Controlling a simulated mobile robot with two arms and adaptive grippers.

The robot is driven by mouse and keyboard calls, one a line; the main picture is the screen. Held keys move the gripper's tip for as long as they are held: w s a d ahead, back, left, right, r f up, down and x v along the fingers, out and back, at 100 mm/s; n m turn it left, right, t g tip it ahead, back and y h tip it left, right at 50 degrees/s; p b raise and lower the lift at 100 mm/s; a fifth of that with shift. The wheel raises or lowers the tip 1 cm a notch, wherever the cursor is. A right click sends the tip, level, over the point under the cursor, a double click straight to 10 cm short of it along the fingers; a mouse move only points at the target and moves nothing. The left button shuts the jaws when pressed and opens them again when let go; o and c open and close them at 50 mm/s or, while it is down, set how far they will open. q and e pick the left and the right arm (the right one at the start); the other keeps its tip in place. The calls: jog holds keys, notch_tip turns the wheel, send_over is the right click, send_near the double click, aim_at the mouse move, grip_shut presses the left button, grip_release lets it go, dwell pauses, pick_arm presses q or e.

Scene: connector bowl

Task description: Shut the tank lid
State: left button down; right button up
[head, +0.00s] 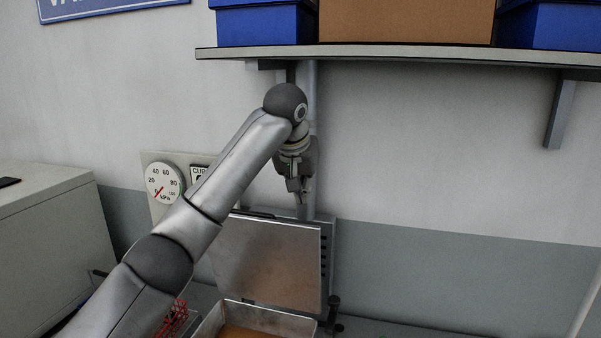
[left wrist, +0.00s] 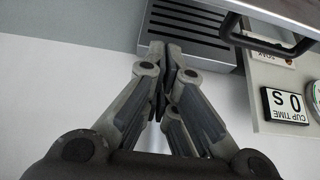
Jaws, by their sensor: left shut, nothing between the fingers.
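The tank (head: 265,318) is at the bottom middle of the head view, with brownish-orange contents showing inside. Its metal lid (head: 265,262) stands open, roughly upright at the tank's back. My left gripper (head: 302,212) is shut and empty, pointing down just above and behind the lid's top edge, near its right part. In the left wrist view, my left gripper (left wrist: 166,55) has its fingertips together beside a slotted grey block. A dark handle (left wrist: 238,38) on the lid's edge shows to the right of the fingers. I cannot tell whether the fingers touch anything.
The slotted grey block (left wrist: 190,32) stands behind the lid. A pressure gauge (head: 164,184) and a cup-time panel (left wrist: 284,105) are on the wall. A shelf (head: 420,55) with blue and brown boxes hangs above. A red wire rack (head: 175,322) is left of the tank.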

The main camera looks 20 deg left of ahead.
pick_arm(q)
jog(key=f+p, duration=0.2)
jog(key=f, duration=0.1)
jog(key=f+p, duration=0.1)
jog(key=f, duration=0.1)
jog(key=shift+s+a, duration=0.15)
jog(key=shift+s, duration=0.25)
jog(key=shift+s, duration=0.15)
